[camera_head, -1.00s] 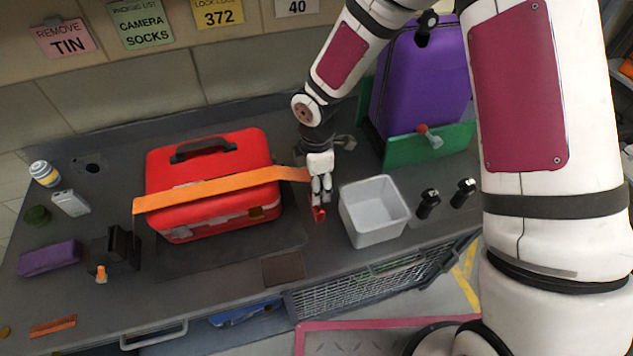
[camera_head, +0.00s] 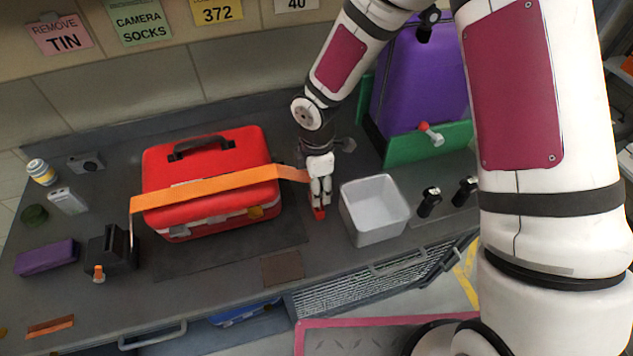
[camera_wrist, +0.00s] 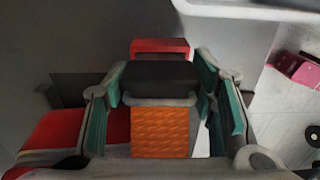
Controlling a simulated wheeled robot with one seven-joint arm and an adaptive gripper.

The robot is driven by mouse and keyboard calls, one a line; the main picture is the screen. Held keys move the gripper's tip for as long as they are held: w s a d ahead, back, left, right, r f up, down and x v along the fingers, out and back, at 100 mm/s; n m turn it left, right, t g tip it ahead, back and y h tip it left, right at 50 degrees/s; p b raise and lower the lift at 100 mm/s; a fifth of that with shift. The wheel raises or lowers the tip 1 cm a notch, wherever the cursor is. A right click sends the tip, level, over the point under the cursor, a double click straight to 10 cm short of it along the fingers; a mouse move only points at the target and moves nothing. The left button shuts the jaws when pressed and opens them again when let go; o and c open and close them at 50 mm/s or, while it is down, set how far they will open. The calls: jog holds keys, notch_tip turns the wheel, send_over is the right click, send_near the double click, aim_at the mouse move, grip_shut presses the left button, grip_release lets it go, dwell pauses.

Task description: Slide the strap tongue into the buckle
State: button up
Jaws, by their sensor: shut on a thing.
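An orange strap (camera_head: 205,188) lies across the top of a red case (camera_head: 208,155). Its right end runs to my gripper (camera_head: 320,199), low over the bench right of the case. In the wrist view my gripper (camera_wrist: 162,88) is shut on the strap's dark end piece, the tongue (camera_wrist: 160,78), with the orange webbing (camera_wrist: 160,131) trailing from it. A red piece (camera_head: 319,213) shows at the fingertips, also just beyond the tongue in the wrist view (camera_wrist: 160,46). I cannot tell whether it is the buckle, or whether the tongue is inside it.
A white bin (camera_head: 374,211) stands close right of my gripper, with two black knobs beyond. A green panel (camera_head: 425,146) and purple suitcase (camera_head: 418,80) stand behind. A black block with an orange knob (camera_head: 99,272) and small items are at left. The bench front is mostly clear.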

jog(key=shift+f+b, duration=0.85)
jog(key=shift+f, duration=0.95)
jog(key=o, duration=1.3)
jog(key=shift+c, duration=0.2)
notch_tip(320, 180, up, 12)
